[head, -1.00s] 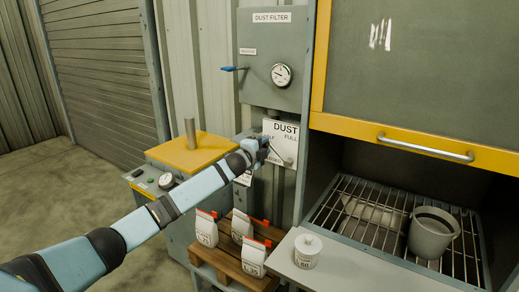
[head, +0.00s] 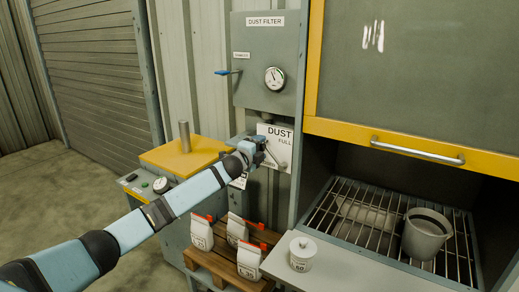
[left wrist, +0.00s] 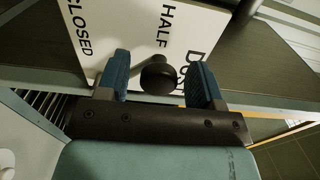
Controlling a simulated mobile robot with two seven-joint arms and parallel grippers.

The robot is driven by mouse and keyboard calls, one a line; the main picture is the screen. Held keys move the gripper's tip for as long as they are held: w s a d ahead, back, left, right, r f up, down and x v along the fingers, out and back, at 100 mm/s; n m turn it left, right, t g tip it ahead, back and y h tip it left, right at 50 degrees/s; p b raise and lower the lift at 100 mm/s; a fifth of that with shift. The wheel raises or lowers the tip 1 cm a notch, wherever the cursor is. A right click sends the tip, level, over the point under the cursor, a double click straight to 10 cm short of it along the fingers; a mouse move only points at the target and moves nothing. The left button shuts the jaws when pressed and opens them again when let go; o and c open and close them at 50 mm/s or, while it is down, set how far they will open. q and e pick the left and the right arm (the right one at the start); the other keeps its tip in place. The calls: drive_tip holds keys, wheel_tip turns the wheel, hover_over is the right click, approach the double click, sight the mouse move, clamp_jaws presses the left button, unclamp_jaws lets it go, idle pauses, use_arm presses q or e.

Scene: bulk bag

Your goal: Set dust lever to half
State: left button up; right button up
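In the left wrist view the plate (left wrist: 140,35) shows CLOSED, HALF and part of DUST. The dust lever's dark round knob (left wrist: 158,76) sits between my left gripper's blue fingers, below HALF in that picture. My left gripper (left wrist: 158,85) is open around the knob, with small gaps on both sides. In the head view my left gripper (head: 262,147) covers the plate's left part. The lever's arm is mostly hidden. My right gripper is not in view.
The grey filter box (head: 265,45) carries a round gauge (head: 275,78) and a blue-handled lever (head: 225,72). A yellow-topped machine (head: 187,153) stands left of the plate. White bags (head: 201,232) sit on a pallet below. The yellow-framed hood (head: 400,146) is at right.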

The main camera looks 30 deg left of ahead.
use_arm(q)
drive_tip(key=shift+s+f, duration=0.1)
drive_tip(key=s+a+b, duration=0.1)
drive_tip(key=s+b, duration=0.2)
drive_tip(key=s, duration=1)
drive_tip(key=shift+s, duration=0.3)
drive_tip(key=s+d+f+n+g+h, duration=0.1)
drive_tip(key=s+d+f+n, duration=0.1)
drive_tip(key=s+d+f, duration=0.35)
drive_tip(key=s+d+f+n+g, duration=0.1)
drive_tip(key=s+d+f, duration=0.15)
drive_tip(key=f, duration=0.65)
drive_tip(key=s+d+f+n+g+h, duration=0.1)
drive_tip(key=s+d+f+n, duration=0.1)
drive_tip(key=s+d+f, duration=0.35)
drive_tip(key=s+d+f+n+g, duration=0.1)
drive_tip(key=s+d+f+n, duration=0.2)
drive_tip(key=s+f, duration=0.2)
drive_tip(key=s+d+f+n+g, duration=0.1)
drive_tip(key=s+d+f+n, duration=0.2)
drive_tip(key=s+f, duration=0.3)
drive_tip(key=s+d+f+n+g, duration=0.2)
drive_tip(key=s+f, duration=0.4)
drive_tip(key=s, duration=0.8)
drive_tip(key=d+n, duration=0.1)
drive_tip(key=n, duration=0.1)
drive_tip(key=shift+f+n, duration=0.25)
drive_tip(key=shift+n, duration=0.15)
